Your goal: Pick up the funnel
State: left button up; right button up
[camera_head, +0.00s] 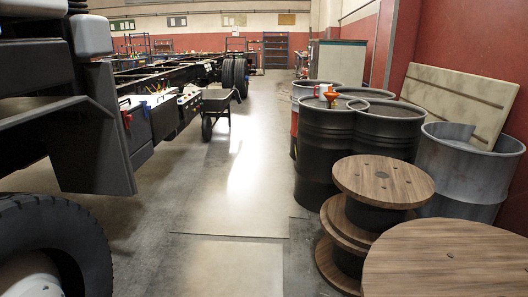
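A small orange object, which looks like the funnel (331,97), sits on top of the front dark barrel (325,135) right of the middle of the head view. It is too small to tell exactly how it rests on the lid. Neither of my grippers shows in the head view.
Several dark barrels stand around it, with a grey metal drum (465,175) to the right. Wooden cable spools (383,182) stand in front. A truck chassis (150,105) with a wheel (55,235) fills the left. The middle aisle floor (235,190) is clear.

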aim_at(330, 96)
jog(key=i, duration=6.2)
jog(key=z, duration=1.9)
